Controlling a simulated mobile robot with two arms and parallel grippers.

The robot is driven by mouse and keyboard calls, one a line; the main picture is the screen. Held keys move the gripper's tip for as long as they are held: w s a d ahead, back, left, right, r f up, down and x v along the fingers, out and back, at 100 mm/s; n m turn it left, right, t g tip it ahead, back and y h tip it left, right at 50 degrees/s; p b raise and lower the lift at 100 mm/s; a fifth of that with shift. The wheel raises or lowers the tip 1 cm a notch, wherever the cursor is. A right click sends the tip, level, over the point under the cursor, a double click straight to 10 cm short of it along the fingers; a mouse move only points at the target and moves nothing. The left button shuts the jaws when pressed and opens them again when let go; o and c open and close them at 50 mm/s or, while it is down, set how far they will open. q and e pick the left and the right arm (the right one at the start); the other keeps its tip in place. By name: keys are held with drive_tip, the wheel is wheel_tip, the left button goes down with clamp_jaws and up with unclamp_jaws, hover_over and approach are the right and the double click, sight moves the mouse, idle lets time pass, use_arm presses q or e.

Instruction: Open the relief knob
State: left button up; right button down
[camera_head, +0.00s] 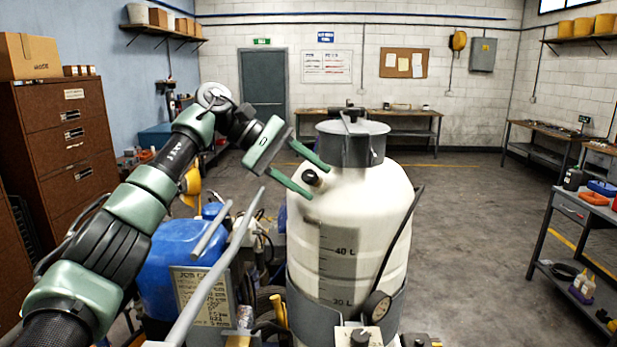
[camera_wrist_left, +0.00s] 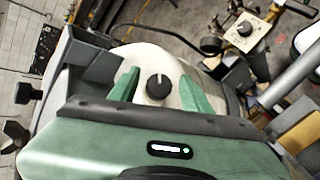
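The relief knob (camera_head: 311,177) is a small black knob on the left shoulder of the white tank (camera_head: 345,225). In the left wrist view the knob (camera_wrist_left: 158,87) shows as a round black dial with a pale mark. My left gripper (camera_head: 318,181) is open, with one green finger above the knob and one below it in the head view. In the left wrist view the fingers (camera_wrist_left: 158,85) stand on either side of the knob with gaps between. I cannot tell how deep the fingertips reach. My right gripper is not in view.
The tank's grey lid (camera_head: 352,145) stands close above the fingers. A blue container (camera_head: 175,265) and grey handle bars (camera_head: 215,265) lie below my left arm. A black hose and gauge (camera_head: 376,306) are on the tank's right side.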

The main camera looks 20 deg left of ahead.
sight(306, 174)
use_arm(q)
drive_tip(key=shift+a+r, duration=0.1)
drive_tip(key=shift+s+a+r, duration=0.1)
drive_tip(key=shift+a+r, duration=0.1)
drive_tip(key=shift+a, duration=0.05)
drive_tip(key=v, duration=0.5)
drive_tip(key=shift+a+r+b, duration=0.2)
drive_tip(key=shift+a+b, duration=0.05)
drive_tip(key=shift+b, duration=0.1)
drive_tip(key=shift+s+a+r, duration=0.25)
drive_tip(key=shift+a+r, duration=0.1)
drive_tip(key=shift+a, duration=0.2)
drive_tip(key=shift+f, duration=0.1)
